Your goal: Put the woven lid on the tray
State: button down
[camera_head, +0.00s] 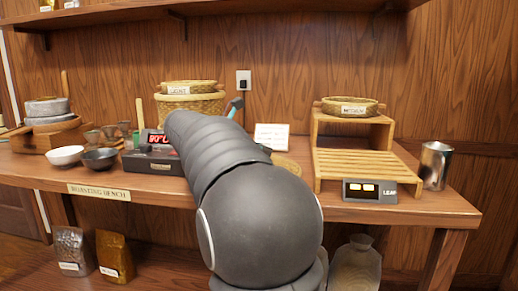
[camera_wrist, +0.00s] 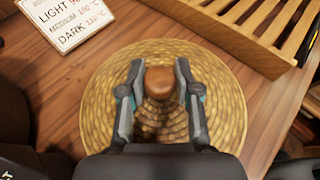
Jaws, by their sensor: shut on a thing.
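The woven lid (camera_wrist: 105,75) is a round straw disc with a brown wooden knob (camera_wrist: 159,82), in the middle of the wrist view. My gripper (camera_wrist: 161,85) has one finger on each side of the knob and is shut on it. The lid appears at about bench height; I cannot tell whether it touches the wood. In the head view my arm hides the gripper and most of the lid, with a sliver of lid (camera_head: 288,163) showing. A shallow woven tray with a "MEDIUM" label (camera_head: 350,107) sits on the wooden stand's upper shelf. Another, labelled "LIGHT" (camera_head: 188,87), rests on a larger woven basket (camera_head: 205,103).
The slatted stand (camera_head: 365,165) is right of the lid, close to its edge. A roast card (camera_wrist: 66,20) lies or stands beyond the lid. A metal cup (camera_head: 434,165) stands at the far right. A dark heater with a red display (camera_head: 152,160) and bowls (camera_head: 66,155) are left.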

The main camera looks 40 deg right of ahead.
jog(key=shift+f, duration=0.15)
jog(key=c, duration=0.8)
grip_release()
jog(key=shift+f+b, duration=0.2)
jog(key=shift+b, duration=0.25)
jog(key=shift+f+b, duration=0.15)
jog(key=shift+b, duration=0.3)
jog(key=v, duration=0.4)
jog(key=p+v, duration=0.1)
jog(key=v, duration=0.4)
jog(key=p+v, duration=0.1)
jog(key=v, duration=0.4)
jog(key=shift+s+r, duration=0.2)
jog(key=shift+r, duration=0.1)
